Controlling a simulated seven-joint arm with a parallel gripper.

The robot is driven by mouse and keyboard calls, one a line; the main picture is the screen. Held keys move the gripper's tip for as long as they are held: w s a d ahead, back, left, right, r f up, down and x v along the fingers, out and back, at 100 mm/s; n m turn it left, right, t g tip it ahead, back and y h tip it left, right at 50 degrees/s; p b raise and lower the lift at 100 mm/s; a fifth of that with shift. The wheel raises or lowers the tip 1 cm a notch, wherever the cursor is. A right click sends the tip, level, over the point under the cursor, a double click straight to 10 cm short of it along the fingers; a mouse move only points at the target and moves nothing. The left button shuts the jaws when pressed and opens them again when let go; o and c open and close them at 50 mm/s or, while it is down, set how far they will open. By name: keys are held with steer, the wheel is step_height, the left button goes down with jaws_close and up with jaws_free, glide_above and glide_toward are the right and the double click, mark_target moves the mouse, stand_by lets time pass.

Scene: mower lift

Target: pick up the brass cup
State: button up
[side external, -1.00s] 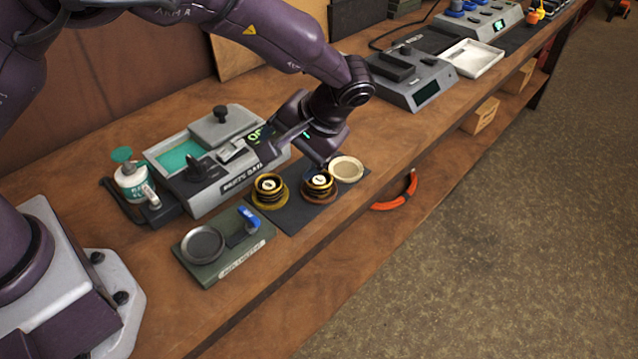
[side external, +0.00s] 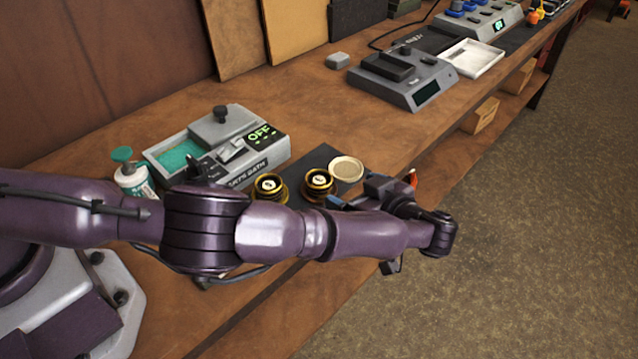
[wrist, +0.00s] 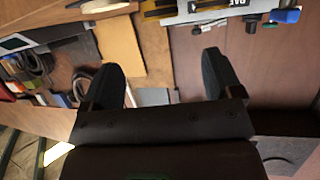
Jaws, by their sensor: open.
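Yellow and black edges show at the top of the wrist view.
A shallow cream dish (side external: 346,168) lies beside the right cup. The grey parts bath (side external: 268,155), its display reading OFF, and a green-topped bottle (side external: 131,180) stand behind left. A grey scale (side external: 405,80) and white tray (side external: 473,57) are farther back. Open floor lies right.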

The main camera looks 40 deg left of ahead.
mark_target(317, 178)
steer(key=x, duration=1.2)
steer(key=shift+d+f, duration=0.1)
steer(key=shift+f, duration=0.15)
steer(key=c, duration=1)
